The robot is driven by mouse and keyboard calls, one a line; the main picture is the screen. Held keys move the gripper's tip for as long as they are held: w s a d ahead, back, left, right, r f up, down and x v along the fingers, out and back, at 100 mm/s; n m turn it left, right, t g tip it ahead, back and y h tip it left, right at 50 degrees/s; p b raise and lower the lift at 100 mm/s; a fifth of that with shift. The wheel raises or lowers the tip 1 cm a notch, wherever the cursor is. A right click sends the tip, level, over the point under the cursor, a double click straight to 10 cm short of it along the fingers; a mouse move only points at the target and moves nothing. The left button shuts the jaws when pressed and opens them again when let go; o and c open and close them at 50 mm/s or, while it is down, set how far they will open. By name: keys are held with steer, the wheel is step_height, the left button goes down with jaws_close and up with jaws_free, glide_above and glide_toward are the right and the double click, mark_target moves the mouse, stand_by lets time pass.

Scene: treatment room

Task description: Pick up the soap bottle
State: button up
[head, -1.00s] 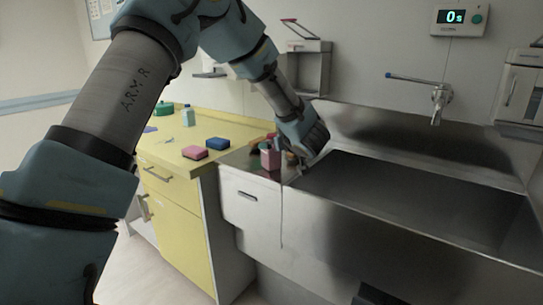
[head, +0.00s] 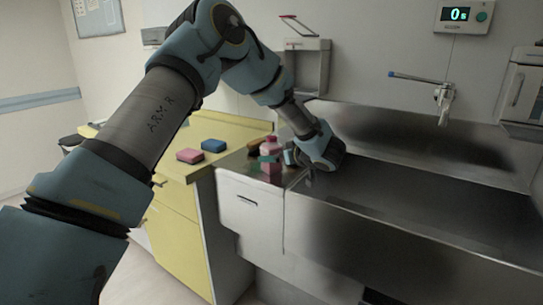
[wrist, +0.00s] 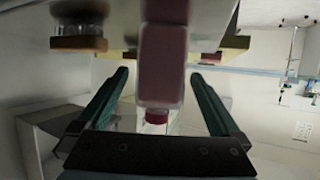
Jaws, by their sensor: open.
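A pink bottle with a red cap, which looks like the soap bottle (head: 270,144), stands at the left end of the steel sink unit. In the wrist view the bottle (wrist: 161,75) appears upside down, its cap pointing to the bottom of the picture. My gripper (wrist: 160,74) is open, with one green finger on each side of the bottle in that view. I cannot tell whether the fingertips reach past it. In the head view my gripper (head: 290,156) is low, just right of the bottle, and appears tilted.
A pink block (head: 271,169) and a brown brush-like item (head: 253,150) crowd the bottle. Pink (head: 190,156) and blue (head: 214,145) sponges lie on the yellow counter (head: 178,168). The sink basin (head: 420,190) is to the right, below a tap (head: 444,104).

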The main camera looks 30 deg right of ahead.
steer(key=shift+p+x, duration=1.15)
steer(key=shift+x, duration=1.95)
jaws_close()
